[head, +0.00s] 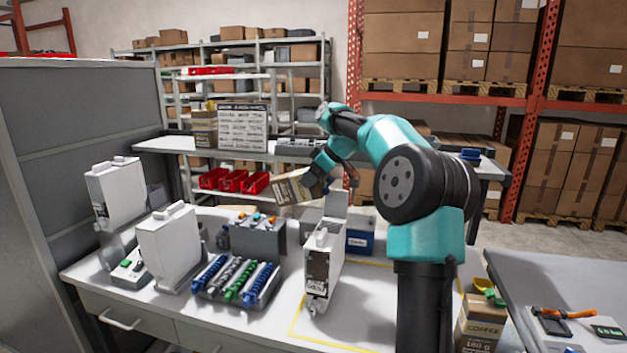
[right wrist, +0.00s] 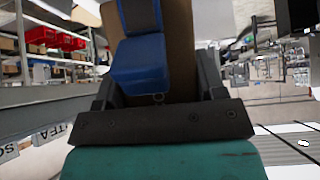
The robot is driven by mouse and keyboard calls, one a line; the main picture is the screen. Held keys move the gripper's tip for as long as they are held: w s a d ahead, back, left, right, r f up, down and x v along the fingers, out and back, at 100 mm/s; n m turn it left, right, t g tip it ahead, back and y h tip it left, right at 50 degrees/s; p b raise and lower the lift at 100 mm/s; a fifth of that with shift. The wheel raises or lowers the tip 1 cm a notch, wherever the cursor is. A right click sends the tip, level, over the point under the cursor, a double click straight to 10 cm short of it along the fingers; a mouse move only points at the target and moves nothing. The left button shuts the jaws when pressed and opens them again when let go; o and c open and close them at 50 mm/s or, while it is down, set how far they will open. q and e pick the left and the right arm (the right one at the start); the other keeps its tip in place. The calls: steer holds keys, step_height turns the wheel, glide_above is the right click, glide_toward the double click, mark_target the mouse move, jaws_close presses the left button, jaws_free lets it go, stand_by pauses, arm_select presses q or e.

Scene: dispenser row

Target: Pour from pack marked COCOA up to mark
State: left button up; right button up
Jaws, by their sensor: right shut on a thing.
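My right gripper (head: 318,186) is shut on a brown and cream pack (head: 290,188), held tilted above the back of the table. The print on the pack is too small to read, so I cannot tell whether it says COCOA. In the right wrist view the gripper (right wrist: 158,95) has the brown pack (right wrist: 180,50) between its fingers, with a blue part in front. A white dispenser (head: 326,262) with a dark front window stands below the pack, slightly right. Its level mark cannot be made out. My left gripper is not in view.
Two more white dispensers stand at left (head: 116,192) and (head: 170,245). A rack of blue, grey and green pieces (head: 238,280) sits between the dispensers. A pack marked COFFEE (head: 480,322) stands at the right. A yellow outline (head: 380,264) marks the table near the dispenser.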

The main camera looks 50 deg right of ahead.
steer(key=shift+s+d, duration=0.1)
stand_by(0.5)
steer(key=shift+w+r, duration=0.15)
steer(key=shift+w, duration=0.05)
steer(key=shift+w+a+r+g+h, duration=0.15)
steer(key=shift+r+g, duration=0.15)
steer(key=shift+g, duration=0.15)
steer(key=shift+w+a+r+g+h, duration=0.15)
steer(key=shift+r+g, duration=0.1)
steer(key=shift+g, duration=0.2)
steer(key=shift+r+g+h, duration=0.4)
steer(key=shift+r+g, duration=0.2)
steer(key=shift+r, duration=0.1)
